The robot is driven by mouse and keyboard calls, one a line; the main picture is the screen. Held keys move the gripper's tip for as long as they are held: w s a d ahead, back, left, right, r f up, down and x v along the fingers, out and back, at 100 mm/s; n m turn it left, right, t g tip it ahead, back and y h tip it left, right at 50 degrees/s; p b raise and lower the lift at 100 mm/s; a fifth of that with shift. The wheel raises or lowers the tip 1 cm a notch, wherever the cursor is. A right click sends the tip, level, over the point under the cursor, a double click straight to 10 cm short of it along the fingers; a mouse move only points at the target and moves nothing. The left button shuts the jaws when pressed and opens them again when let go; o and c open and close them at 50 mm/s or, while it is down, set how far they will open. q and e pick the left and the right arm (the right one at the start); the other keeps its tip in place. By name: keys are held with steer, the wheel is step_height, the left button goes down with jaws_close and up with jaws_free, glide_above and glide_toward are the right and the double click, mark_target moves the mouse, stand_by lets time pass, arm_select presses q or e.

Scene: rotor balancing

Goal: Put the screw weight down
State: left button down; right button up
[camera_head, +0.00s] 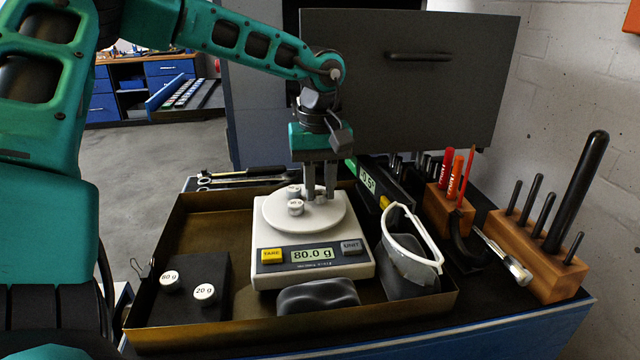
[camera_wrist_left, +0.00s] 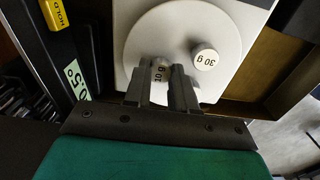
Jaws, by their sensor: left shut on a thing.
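My left gripper (camera_head: 320,196) points down over the round white pan (camera_head: 338,217) of a scale (camera_head: 310,266). It is shut on a small grey screw weight, whose 10 g label shows between the fingers in the left wrist view (camera_wrist_left: 160,71). The held weight is at or just above the pan; I cannot tell whether it touches. A 30 g weight (camera_wrist_left: 205,57) stands on the pan beside the fingers. In the head view, two small white-topped shapes, one nearer (camera_head: 295,207) and one farther (camera_head: 294,191), show left of the fingers. The display reads 80.0 g. My right gripper is not in view.
80 g (camera_head: 169,281) and 20 g (camera_head: 204,293) weights stand in a black block at the left of the brown tray (camera_head: 160,335). Safety glasses (camera_head: 410,240) lie right of the scale. Wooden tool racks (camera_head: 548,262) stand farther right. A dark panel (camera_head: 410,90) rises behind.

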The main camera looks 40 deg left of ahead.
mark_target(320, 193)
arm_select(q)
steer(key=shift+f, duration=0.25)
steer(key=c, duration=1.2)
jaws_free()
steer(key=shift+r, duration=0.15)
step_height(320, 193, up, 12)
steer(key=shift+r, duration=0.15)
